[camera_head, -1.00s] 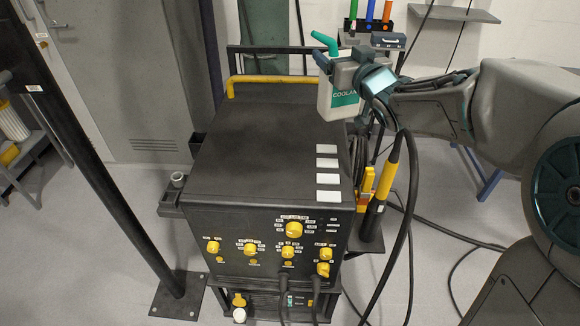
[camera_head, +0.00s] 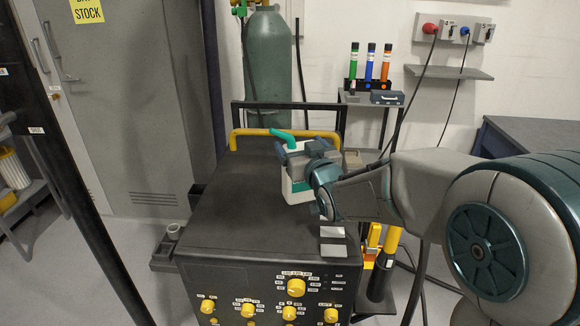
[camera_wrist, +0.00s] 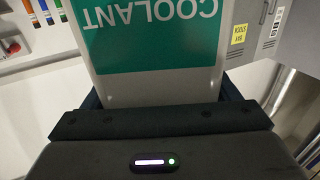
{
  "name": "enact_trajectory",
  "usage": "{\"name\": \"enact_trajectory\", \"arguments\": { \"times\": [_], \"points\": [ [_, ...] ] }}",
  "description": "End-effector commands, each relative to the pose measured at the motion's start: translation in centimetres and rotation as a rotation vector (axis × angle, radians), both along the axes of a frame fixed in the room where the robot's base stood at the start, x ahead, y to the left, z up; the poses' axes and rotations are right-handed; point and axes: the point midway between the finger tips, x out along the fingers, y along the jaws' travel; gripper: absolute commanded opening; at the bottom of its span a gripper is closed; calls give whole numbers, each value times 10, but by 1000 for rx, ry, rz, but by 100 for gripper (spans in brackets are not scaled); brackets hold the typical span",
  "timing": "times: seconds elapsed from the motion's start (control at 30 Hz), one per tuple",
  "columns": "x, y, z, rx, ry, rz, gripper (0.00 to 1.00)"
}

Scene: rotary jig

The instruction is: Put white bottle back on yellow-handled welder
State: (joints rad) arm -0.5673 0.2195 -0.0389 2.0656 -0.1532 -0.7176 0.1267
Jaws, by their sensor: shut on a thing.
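The white bottle (camera_head: 298,186) has a teal label and a teal spout. My gripper (camera_head: 308,163) is shut on it and holds it upright, or nearly so, over the back right part of the welder's black top (camera_head: 235,205). I cannot tell whether its base touches the top. In the wrist view the bottle (camera_wrist: 222,45) fills the space between the fingers, with its COOLANT label upside down. The welder has a yellow handle (camera_head: 290,133) along its back edge and yellow knobs on its front. My gripper hides part of the bottle's right side.
A green gas cylinder (camera_head: 271,70) stands behind the welder. A small shelf holds several coloured tubes (camera_head: 370,66). A dark post (camera_head: 85,215) stands at the left, and a yellow torch (camera_head: 391,240) hangs at the welder's right. Most of the welder's top is clear.

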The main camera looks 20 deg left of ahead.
Motion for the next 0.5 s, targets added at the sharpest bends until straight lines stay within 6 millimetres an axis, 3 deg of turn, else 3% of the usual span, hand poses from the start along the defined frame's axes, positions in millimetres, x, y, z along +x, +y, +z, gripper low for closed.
{"name": "enact_trajectory", "arguments": {
  "times": [0.2, 0.5],
  "points": [
    [-3, 24, -11, 4, -6, -1, 11],
    [-4, 26, -43, 1, -3, -1, 11]
  ]
}}
